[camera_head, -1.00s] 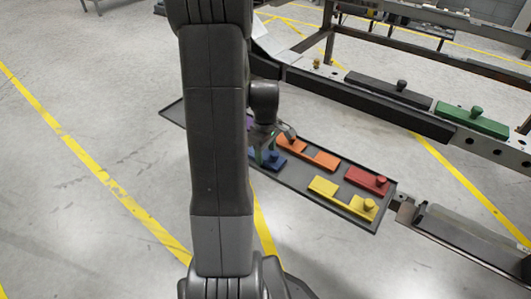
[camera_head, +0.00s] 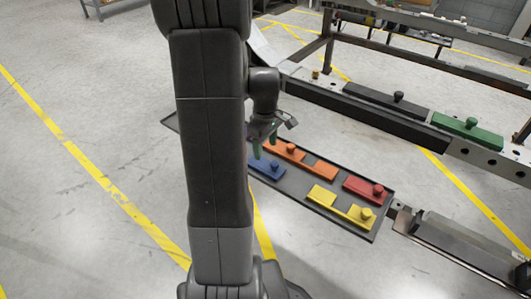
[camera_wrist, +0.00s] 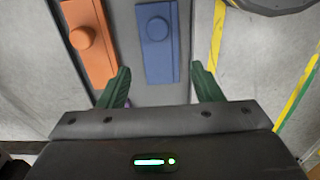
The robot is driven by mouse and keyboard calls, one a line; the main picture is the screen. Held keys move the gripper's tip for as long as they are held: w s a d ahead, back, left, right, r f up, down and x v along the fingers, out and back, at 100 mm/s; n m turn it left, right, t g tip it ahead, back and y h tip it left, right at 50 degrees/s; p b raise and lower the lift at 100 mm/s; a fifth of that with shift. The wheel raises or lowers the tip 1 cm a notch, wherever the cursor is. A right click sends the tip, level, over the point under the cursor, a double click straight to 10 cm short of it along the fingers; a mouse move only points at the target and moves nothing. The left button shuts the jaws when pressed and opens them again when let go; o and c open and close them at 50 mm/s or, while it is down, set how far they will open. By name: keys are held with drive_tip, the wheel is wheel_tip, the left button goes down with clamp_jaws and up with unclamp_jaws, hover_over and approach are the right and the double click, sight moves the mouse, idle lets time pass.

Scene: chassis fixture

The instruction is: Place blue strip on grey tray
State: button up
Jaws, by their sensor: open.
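The blue strip (camera_head: 266,168) lies on the grey tray (camera_head: 290,187), partly hidden behind my arm in the head view. In the wrist view the blue strip (camera_wrist: 157,42) shows with its round knob, lying on the tray (camera_wrist: 125,30) beyond my fingertips. My gripper (camera_head: 265,148) is above the tray near the blue strip. In the wrist view my gripper (camera_wrist: 157,72) is open, its two green fingers spread and nothing between them. The blue strip is apart from the fingers.
An orange strip (camera_head: 300,159) lies beside the blue one; a red strip (camera_head: 366,188) and a yellow strip (camera_head: 341,206) lie farther right on the tray. A black strip (camera_head: 385,101) and a green strip (camera_head: 467,130) sit on the chassis rail (camera_head: 350,109) behind.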

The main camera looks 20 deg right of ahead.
wheel_tip(320, 180, up, 5)
drive_tip(key=shift+f+p, duration=0.1)
drive_tip(key=shift+p, duration=0.45)
